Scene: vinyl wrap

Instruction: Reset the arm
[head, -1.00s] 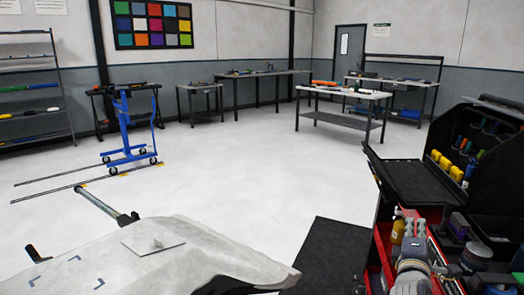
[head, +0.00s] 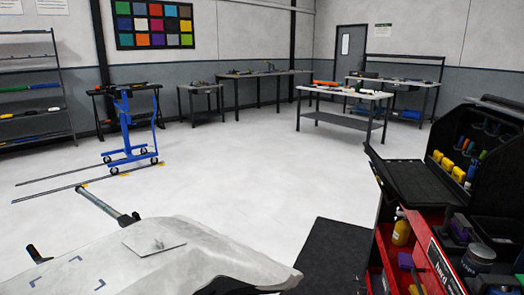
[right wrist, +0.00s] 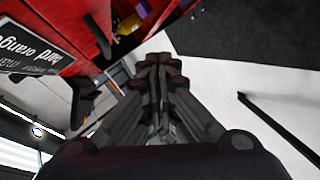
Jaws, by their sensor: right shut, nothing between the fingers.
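My right gripper (right wrist: 160,75) shows in the right wrist view with its dark fingers closed together and nothing between them. It is beside the red tool cart (right wrist: 30,25), over the light floor, apart from the cart's wall. The cart also stands at the right of the head view (head: 418,240). My right gripper is out of the head view now, and my left gripper is in neither view.
The cart's tray holds a yellow bottle (head: 401,229) and other items. A black mat (head: 335,255) lies left of the cart. A white-covered panel (head: 160,262) is at the front left. The floor beyond is mostly clear, with a blue wheeled stand (head: 128,130).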

